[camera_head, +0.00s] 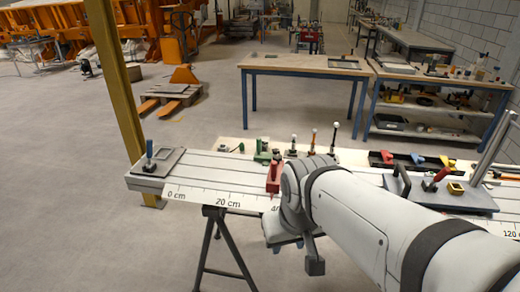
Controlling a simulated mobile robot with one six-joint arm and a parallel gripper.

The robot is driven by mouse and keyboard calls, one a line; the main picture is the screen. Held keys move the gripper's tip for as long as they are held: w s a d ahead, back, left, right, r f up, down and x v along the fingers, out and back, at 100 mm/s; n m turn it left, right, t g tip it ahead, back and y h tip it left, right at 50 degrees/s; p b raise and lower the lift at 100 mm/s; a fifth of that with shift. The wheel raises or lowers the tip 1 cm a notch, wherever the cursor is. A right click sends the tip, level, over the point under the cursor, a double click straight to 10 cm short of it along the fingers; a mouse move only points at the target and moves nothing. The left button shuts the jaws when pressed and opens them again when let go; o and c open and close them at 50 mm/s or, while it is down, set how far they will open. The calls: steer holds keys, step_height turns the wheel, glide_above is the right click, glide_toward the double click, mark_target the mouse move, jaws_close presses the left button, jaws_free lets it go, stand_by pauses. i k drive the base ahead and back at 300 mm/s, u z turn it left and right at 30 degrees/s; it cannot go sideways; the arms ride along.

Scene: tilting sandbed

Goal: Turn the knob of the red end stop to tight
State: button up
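The red end stop (273,178) is a small red block on the pale rail (215,172) of the bench, near the 40 cm part of the scale. My wrist covers the space just right of it, and I cannot make out its knob or its setting. My gripper (300,254) hangs low in front of the bench's front edge, below and right of the red end stop in the picture. One dark fingertip shows; the rest is hidden or unclear, so I cannot tell whether it is open. I see nothing held.
A green block (262,152) stands behind the red end stop, with several upright ball-topped pins to its right. A plate with a blue-handled part (149,150) sits at the left end. A plate with a dark handle and red lever (437,179) lies right. A yellow post (118,80) rises left.

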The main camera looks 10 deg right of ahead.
mark_target(277, 158)
steer(key=u, duration=0.4)
steer(key=k, duration=0.1)
steer(key=z, duration=0.65)
steer(key=i, duration=1)
steer(key=u, duration=0.3)
steer(key=k, duration=0.75)
steer(key=z, duration=0.2)
steer(key=i, duration=0.95)
steer(key=z, duration=0.05)
